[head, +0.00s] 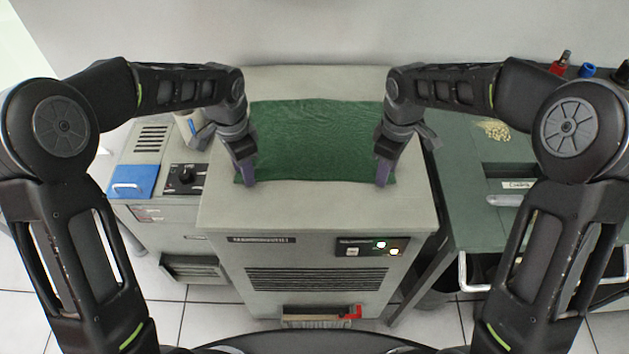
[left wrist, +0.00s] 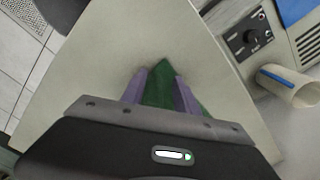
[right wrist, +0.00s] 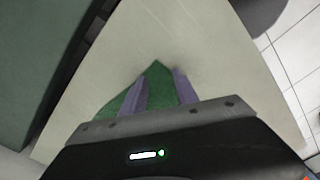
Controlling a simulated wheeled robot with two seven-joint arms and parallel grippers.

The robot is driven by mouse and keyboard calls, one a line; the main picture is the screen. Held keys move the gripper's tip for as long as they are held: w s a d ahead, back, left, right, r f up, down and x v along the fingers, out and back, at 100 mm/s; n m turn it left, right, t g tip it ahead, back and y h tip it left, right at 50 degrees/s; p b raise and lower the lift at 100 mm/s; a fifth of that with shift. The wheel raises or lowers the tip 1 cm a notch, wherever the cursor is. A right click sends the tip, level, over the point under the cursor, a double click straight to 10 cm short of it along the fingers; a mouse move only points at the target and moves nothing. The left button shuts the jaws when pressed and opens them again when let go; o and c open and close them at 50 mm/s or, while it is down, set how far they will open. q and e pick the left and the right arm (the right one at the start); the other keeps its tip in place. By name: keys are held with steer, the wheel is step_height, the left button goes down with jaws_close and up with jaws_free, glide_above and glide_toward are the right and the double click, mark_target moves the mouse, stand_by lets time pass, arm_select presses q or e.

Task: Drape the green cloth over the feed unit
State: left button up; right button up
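The green cloth (head: 310,140) lies spread fairly flat on top of a large grey cabinet (head: 315,210). I cannot read which machine is labelled as the feed unit. My left gripper (head: 246,178) points down at the cloth's front left corner. In the left wrist view the cloth corner (left wrist: 160,88) shows between its parted purple fingers (left wrist: 160,80). My right gripper (head: 383,176) points down at the front right corner. In the right wrist view that cloth corner (right wrist: 157,85) lies between its parted fingers (right wrist: 160,80). Both grippers hide parts of the cloth's side edges.
A lower grey unit (head: 165,210) with a blue-covered part (head: 134,181) and a dial stands at left. A paper roll (head: 188,125) is near its back. A green table (head: 475,215) stands close at right, with bottles (head: 561,62) at its back. The cabinet's front strip is bare.

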arm_select(q)
steer(key=shift+s, duration=0.1)
jaws_close()
arm_select(e)
jaws_close()
stand_by(0.6)
